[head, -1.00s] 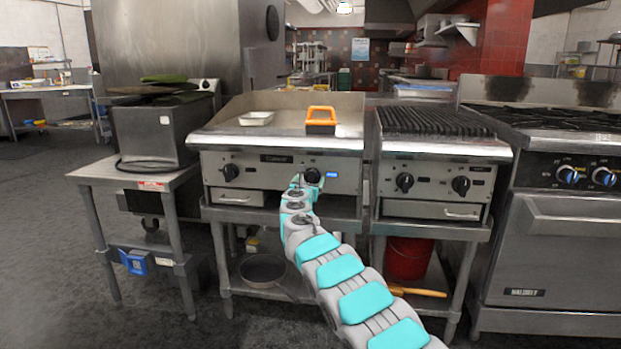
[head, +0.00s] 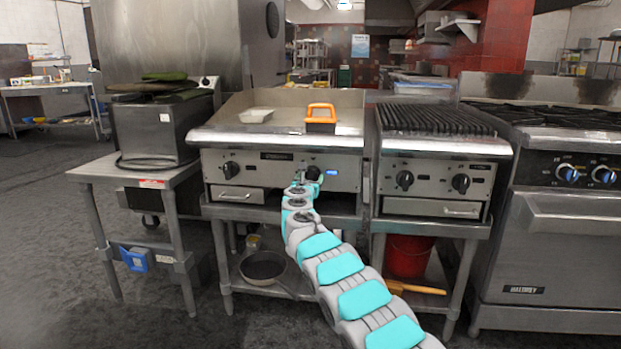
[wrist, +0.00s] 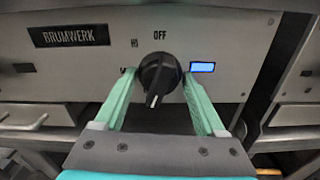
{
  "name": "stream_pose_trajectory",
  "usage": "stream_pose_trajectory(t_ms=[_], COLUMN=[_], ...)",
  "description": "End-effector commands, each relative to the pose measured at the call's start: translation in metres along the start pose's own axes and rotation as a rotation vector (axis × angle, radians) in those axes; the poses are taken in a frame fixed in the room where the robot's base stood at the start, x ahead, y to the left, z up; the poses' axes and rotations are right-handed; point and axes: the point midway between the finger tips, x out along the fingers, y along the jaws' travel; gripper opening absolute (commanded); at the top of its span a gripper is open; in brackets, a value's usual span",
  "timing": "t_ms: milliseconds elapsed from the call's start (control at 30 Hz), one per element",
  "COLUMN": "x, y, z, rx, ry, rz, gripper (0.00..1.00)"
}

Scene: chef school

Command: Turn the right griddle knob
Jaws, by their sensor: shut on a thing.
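The right griddle knob (wrist: 160,76) is black and round, on the griddle's steel front panel. In the wrist view its white pointer mark faces down and slightly left, away from the OFF label (wrist: 167,35) above it. My gripper (wrist: 159,73) has one teal finger on each side of the knob and is shut on it. In the head view the knob (head: 313,173) shows just above my gripper, partly hidden by it. The left griddle knob (head: 230,170) is black and apart from my gripper.
A small lit blue display (wrist: 202,67) is right of the knob. A grill (head: 435,122) with two knobs stands close on the right.

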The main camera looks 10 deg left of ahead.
Motion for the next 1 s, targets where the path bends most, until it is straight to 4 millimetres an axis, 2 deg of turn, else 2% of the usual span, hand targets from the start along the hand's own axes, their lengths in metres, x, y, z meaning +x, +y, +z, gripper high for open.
stream_pose_trajectory(t_ms=[33, 167, 567, 1000], x=[0.0000, 0.0000, 0.0000, 0.0001], y=[0.0000, 0.0000, 0.0000, -0.0015], z=[0.0000, -0.0001, -0.0019, -0.0021], rx=[0.000, 0.000, 0.089, 0.463], ry=[0.000, 0.000, 0.000, -0.002], rz=[0.000, 0.000, 0.000, 0.001], gripper=[0.30, 0.17, 0.17, 0.17])
